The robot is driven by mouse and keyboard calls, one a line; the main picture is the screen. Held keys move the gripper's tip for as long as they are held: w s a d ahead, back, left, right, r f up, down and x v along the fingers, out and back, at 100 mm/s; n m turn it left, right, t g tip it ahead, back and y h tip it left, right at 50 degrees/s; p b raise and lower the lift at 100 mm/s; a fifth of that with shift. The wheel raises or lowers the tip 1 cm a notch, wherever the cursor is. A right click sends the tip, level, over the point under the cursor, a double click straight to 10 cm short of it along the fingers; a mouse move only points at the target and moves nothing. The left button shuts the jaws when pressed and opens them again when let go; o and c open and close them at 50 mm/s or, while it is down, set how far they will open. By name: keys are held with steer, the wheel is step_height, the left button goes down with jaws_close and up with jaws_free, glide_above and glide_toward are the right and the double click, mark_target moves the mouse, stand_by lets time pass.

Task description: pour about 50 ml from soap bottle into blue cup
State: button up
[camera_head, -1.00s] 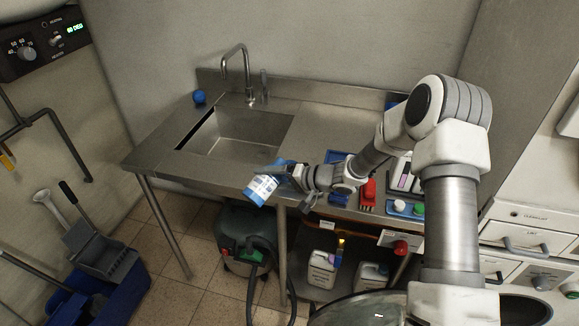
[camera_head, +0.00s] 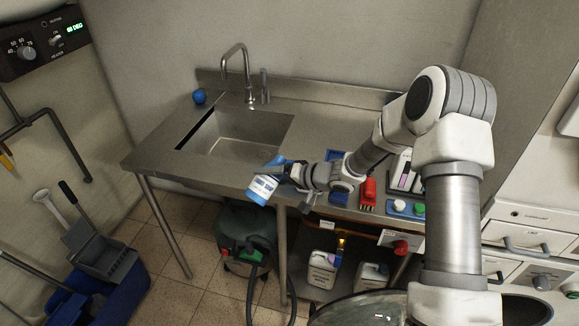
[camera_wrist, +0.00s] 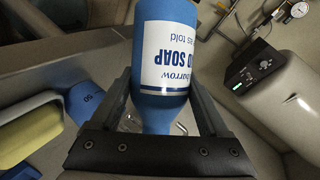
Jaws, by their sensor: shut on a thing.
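The soap bottle (camera_head: 264,187) is blue with a white label and hangs tilted at the counter's front edge. It fills the upper middle of the wrist view (camera_wrist: 167,50), its label lettering upside down there. My gripper (camera_head: 288,172) is shut on the bottle, with one finger on either side. A blue piece marked 50 (camera_wrist: 86,102), which looks like the blue cup, shows left of the gripper in the wrist view, partly cut off by the finger. I cannot clearly make out the cup in the head view. The bottle's mouth and any liquid flow cannot be seen.
The steel counter (camera_head: 165,158) has a sink (camera_head: 240,135) and a tap (camera_head: 247,75). A round blue object (camera_head: 199,96) sits at the back left. A yellow-green object (camera_wrist: 30,137) lies left in the wrist view.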

steer(key=r, duration=0.1)
steer(key=r+n+h, duration=0.1)
steer(key=shift+w+d+r+t, duration=0.2)
steer(key=shift+r+t, duration=0.1)
steer(key=shift+t, duration=0.1)
steer(key=shift+f+n+b, duration=0.2)
steer(key=shift+n+b, duration=0.2)
steer(key=shift+b, duration=0.05)
steer(key=shift+n+t+h+b, duration=0.3)
steer(key=shift+n+t+b, duration=0.1)
steer(key=shift+b, duration=0.5)
steer(key=b, duration=0.2)
steer(key=f+b, duration=0.1)
steer(key=b, duration=0.1)
steer(key=shift+s+a+n+t, duration=0.2)
steer(key=shift+a+n+t, duration=0.1)
steer(key=shift+n, duration=0.1)
steer(key=b, duration=0.2)
steer(key=n+t+h+b, duration=0.1)
steer(key=b, duration=0.1)
steer(key=shift+s+a, duration=0.15)
steer(key=shift+s, duration=0.1)
steer(key=shift+b, duration=0.5)
steer(key=n+b, duration=0.1)
steer(key=b, duration=0.3)
steer(key=n+t+h+b, duration=0.1)
steer(key=b, duration=0.3)
steer(key=shift+s+a+f+t, duration=0.1)
steer(key=shift+s+a+t, duration=0.2)
